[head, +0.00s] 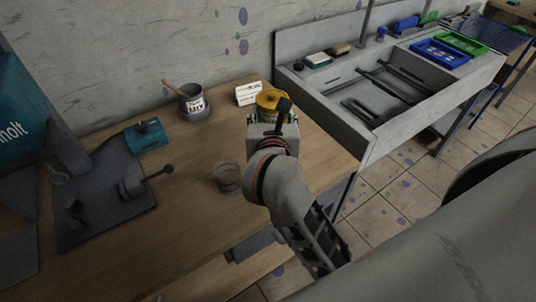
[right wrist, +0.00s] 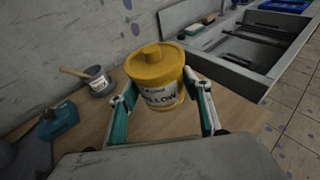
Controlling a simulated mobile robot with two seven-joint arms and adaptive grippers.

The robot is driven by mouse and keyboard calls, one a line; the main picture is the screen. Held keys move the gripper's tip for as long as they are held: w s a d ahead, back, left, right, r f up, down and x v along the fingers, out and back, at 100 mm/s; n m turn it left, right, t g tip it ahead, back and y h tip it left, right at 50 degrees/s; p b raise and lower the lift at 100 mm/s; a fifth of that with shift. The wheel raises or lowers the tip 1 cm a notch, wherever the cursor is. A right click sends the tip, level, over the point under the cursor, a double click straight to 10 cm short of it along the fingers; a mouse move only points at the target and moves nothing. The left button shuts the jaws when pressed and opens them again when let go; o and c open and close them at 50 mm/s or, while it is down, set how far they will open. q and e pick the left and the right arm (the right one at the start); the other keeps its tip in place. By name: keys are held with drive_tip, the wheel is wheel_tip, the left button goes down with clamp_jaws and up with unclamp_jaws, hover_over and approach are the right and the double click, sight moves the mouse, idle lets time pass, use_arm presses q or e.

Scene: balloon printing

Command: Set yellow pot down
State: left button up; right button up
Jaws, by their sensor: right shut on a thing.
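The yellow pot (right wrist: 157,80) has a yellow lid and a white label reading "YELLOW". In the right wrist view it sits between the two teal-padded fingers of my right gripper (right wrist: 163,108), which is shut on it. In the head view the pot's yellow lid (head: 270,99) shows just beyond my right gripper (head: 272,118), over the back right part of the wooden table (head: 190,225). The gripper hides most of the pot there. I cannot tell whether its base touches the table. My left gripper is not in view.
A grey pot with a wooden stick (head: 193,103) and a white card (head: 248,94) stand near the wall. A clear cup (head: 228,178) is left of my right arm. A teal tool (head: 146,135) and a dark plate (head: 100,190) lie left. A grey sink unit (head: 375,95) adjoins right.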

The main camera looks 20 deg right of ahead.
wheel_tip(320, 180, down, 12)
drive_tip(key=b, duration=0.4)
drive_tip(key=shift+r, duration=0.2)
drive_tip(key=shift+f, duration=0.3)
wheel_tip(320, 180, down, 4)
drive_tip(key=b, duration=0.3)
drive_tip(key=shift+b, duration=0.3)
drive_tip(key=shift+r, duration=0.2)
drive_tip(key=shift+f, duration=0.2)
drive_tip(key=o, duration=1.2)
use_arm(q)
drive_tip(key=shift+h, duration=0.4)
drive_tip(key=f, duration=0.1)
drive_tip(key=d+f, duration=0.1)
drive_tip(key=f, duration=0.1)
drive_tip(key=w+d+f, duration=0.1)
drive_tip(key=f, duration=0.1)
